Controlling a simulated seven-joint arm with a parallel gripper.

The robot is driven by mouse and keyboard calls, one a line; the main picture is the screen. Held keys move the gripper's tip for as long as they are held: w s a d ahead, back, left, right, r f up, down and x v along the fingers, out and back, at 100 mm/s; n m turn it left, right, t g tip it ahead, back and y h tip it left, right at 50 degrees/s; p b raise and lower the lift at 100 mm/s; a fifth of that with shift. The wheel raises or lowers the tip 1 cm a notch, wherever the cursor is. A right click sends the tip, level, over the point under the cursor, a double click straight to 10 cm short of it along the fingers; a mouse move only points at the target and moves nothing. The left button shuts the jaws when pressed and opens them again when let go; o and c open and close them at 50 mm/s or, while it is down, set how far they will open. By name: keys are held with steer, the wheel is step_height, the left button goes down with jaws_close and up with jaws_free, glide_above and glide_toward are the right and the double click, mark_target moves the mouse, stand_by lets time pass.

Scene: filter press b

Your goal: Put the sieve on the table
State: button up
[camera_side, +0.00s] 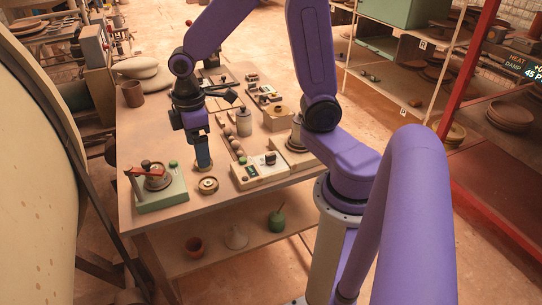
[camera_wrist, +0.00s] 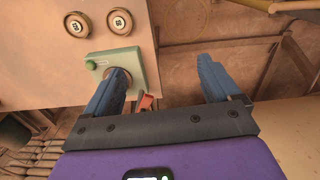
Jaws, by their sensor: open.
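My gripper (camera_side: 203,164) is low over the front of the table, with its fingers pointing down. It is open and empty, and both fingers show apart in the wrist view (camera_wrist: 161,68). The green press (camera_side: 163,194) stands to its left at the table's front left corner, with a red handle (camera_side: 150,166) and a round grey-brown part (camera_side: 158,183) on its base. The press also shows in the wrist view (camera_wrist: 137,66), partly behind one finger. I cannot tell for sure which part is the sieve. The table (camera_side: 140,218) is light brown.
A small round dish (camera_side: 208,185) lies just right of the press, close to my gripper. The wrist view shows two round labelled pieces (camera_wrist: 76,25) on the table. A control box (camera_side: 262,171), a grey cylinder (camera_side: 244,123) and several small balls stand farther right and behind.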

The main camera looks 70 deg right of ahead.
steer(key=s+a+r+n, duration=0.1)
steer(key=s, duration=0.8)
steer(key=s+a+r+n, duration=0.1)
steer(key=s+r+n, duration=0.1)
steer(key=s, duration=0.8)
steer(key=shift+r, duration=0.2)
